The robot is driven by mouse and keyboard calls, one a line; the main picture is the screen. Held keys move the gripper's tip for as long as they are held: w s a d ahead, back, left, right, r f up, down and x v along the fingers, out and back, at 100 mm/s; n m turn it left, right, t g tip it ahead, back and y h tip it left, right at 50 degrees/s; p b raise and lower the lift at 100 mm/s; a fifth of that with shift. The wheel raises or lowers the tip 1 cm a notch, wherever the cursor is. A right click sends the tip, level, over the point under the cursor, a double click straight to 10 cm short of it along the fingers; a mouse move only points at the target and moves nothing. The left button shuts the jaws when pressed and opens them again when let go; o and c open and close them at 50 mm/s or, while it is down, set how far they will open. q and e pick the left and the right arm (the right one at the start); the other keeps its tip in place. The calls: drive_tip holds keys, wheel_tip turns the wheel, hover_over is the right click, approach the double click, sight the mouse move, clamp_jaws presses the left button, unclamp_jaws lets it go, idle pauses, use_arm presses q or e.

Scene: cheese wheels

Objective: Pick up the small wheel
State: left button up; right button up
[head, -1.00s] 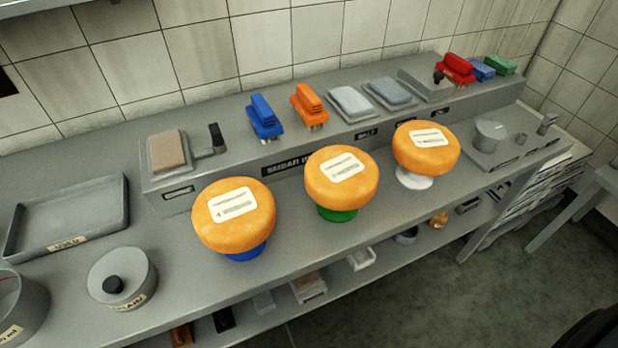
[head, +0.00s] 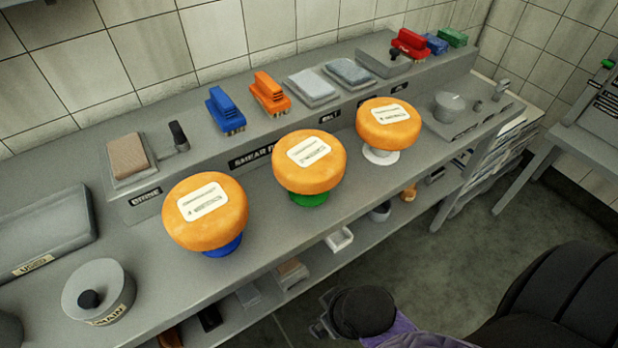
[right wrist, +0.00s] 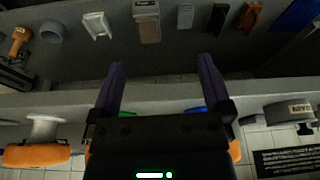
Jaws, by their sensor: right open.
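Three orange cheese wheels with white labels stand on pedestals along the bench. The left wheel (head: 190,232) is on a blue pedestal (head: 224,247) and looks largest. The middle wheel (head: 300,182) is on a green one (head: 309,200). The right wheel (head: 388,140) is on a white one (head: 381,157) and looks smallest, though it is also farthest. In the right wrist view, which appears upside down, it shows at lower left (right wrist: 36,156). My right gripper (right wrist: 160,72) is open and empty, apart from the wheels. My left gripper is out of view.
A lidded pot (head: 97,292) and a tray (head: 45,232) stand at the left of the bench. Brushes, including a blue one (head: 226,112), and pads line the raised back ledge. A lower shelf holds small items, including a white holder (head: 339,239). Open floor lies in front.

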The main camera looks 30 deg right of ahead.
sight(324, 186)
drive_tip(key=w+a+r+m+t+y, duration=0.5)
drive_tip(key=w+r+m+t, duration=0.25)
drive_tip(key=w, duration=0.25)
drive_tip(key=w+d+m+t+h, duration=0.2)
drive_tip(key=d+m+t+h, duration=0.5)
drive_tip(key=d+m+h, duration=0.6)
drive_tip(key=w+m, duration=0.1)
drive_tip(key=w, duration=0.2)
drive_tip(key=w+d+m+y, duration=0.1)
drive_tip(key=w, duration=0.2)
drive_tip(key=w+d+m, duration=0.1)
drive_tip(key=w, duration=0.2)
drive_tip(key=shift+w+g+y+b, duration=0.3)
drive_tip(key=shift+g+y+b, duration=0.05)
drive_tip(key=shift+y, duration=0.05)
clamp_jaws()
drive_tip(key=shift+r, duration=0.1)
